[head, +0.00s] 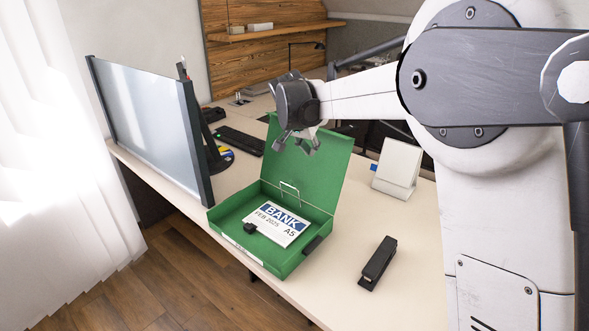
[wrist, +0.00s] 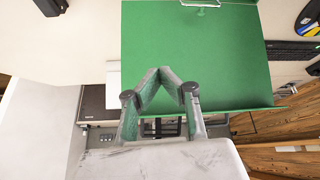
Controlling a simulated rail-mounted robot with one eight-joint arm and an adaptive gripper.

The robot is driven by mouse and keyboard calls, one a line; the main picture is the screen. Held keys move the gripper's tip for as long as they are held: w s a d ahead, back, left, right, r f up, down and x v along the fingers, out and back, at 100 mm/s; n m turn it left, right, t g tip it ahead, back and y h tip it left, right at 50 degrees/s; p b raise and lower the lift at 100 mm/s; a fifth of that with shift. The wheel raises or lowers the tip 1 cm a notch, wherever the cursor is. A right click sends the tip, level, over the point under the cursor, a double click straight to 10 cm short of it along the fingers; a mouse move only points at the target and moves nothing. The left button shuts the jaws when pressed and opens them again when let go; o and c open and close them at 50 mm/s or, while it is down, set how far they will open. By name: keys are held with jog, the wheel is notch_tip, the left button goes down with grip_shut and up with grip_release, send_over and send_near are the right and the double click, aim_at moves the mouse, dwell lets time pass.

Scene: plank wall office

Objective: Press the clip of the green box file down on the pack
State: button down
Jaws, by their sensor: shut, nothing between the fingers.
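The green box file (head: 231,213) stands open on the desk in the head view, its lid (head: 328,165) raised at the back. A white pack (head: 280,224) marked BANK lies inside it. The wire clip (head: 290,190) stands up at the back edge of the pack. My gripper (head: 297,146) hangs above the box, in front of the lid in the head view, apart from the clip. In the wrist view my gripper (wrist: 166,76) is shut and empty over the green lid (wrist: 200,45). Part of the wire clip (wrist: 203,8) shows at the top edge there; the pack is out of that view.
A monitor (head: 150,120) stands left of the box, with a keyboard (head: 240,141) behind. A black stapler (head: 378,262) lies to the right. A white stand (head: 397,168) is at the back right. Bare desk lies around the stapler.

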jog(key=m, duration=0.1)
send_near(295, 181)
notch_tip(295, 181, up, 3)
jog(key=s+a, duration=0.1)
jog(key=a, duration=0.1)
jog(key=shift+s+d+h, duration=0.1)
jog(key=shift+s+h, duration=0.1)
jog(key=shift+h, duration=0.2)
jog(key=x, duration=1)
jog(key=shift+p, duration=0.35)
jog(key=shift+d, duration=0.1)
